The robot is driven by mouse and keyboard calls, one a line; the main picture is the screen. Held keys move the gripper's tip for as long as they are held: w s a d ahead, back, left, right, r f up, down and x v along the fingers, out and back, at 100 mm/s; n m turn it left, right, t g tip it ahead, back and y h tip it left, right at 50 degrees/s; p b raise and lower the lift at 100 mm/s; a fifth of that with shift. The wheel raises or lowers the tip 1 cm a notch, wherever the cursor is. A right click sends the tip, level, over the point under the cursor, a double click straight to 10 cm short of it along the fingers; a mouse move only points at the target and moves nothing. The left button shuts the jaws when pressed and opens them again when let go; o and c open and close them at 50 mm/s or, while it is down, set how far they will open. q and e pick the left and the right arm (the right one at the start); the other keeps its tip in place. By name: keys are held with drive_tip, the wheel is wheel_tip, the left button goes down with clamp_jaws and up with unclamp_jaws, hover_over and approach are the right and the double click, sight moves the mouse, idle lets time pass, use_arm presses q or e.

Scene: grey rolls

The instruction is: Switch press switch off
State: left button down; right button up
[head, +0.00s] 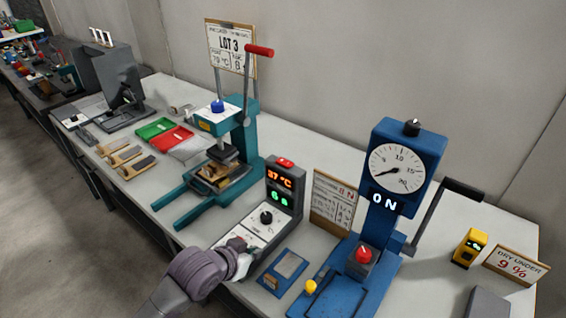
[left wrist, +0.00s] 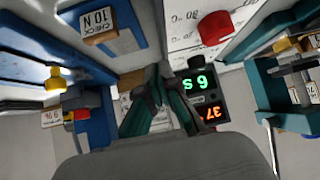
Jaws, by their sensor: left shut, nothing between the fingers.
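The grey control box (head: 285,200) stands between the teal press (head: 245,145) and the blue gauge press (head: 380,220). Its displays read 37 °C and 6 s; they show upside down in the left wrist view (left wrist: 207,97). A black knob (head: 266,217) sits on its sloping white panel. My left gripper (head: 238,258) is over the lower end of this panel, shut and empty; its dark fingers show in the left wrist view (left wrist: 158,100). A red part (left wrist: 214,22) shows large there on a white face; the gripper mostly hides this area in the head view. I cannot tell the switch position or contact.
The blue press has a red knob (head: 364,255), a dial and a lit "0 N". A small blue scale-like plate (head: 284,272) lies beside the box. A yellow meter (head: 469,248) stands right. Red and green trays (head: 172,138) lie left. A lever (head: 250,80) rises from the teal press.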

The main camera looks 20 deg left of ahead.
use_arm(q)
drive_tip(key=w+a+r+t+h, duration=0.1)
drive_tip(key=w+r+t, duration=0.1)
drive_tip(key=w+r, duration=0.3)
drive_tip(key=w+a+r+m+t+h, duration=0.1)
drive_tip(key=w+r, duration=0.5)
drive_tip(key=r, duration=0.8)
drive_tip(key=shift+w+a+r+t+h, duration=0.2)
drive_tip(key=shift+t+h, duration=0.3)
drive_tip(key=shift+t, duration=0.4)
use_arm(e)
drive_tip(key=shift+a+f, duration=0.1)
use_arm(q)
drive_tip(key=p, duration=0.2)
hover_over(285, 163)
drive_tip(key=s, duration=0.2)
wheel_tip(285, 163, down, 2)
wheel_tip(285, 163, down, 3)
drive_tip(key=shift+w+d+r+p, duration=0.1)
drive_tip(key=shift+d+p, duration=0.05)
drive_tip(key=shift+p, duration=0.25)
drive_tip(key=shift+f, duration=0.95)
use_arm(e)
wheel_tip(285, 163, up, 3)
drive_tip(key=shift+r, duration=0.1)
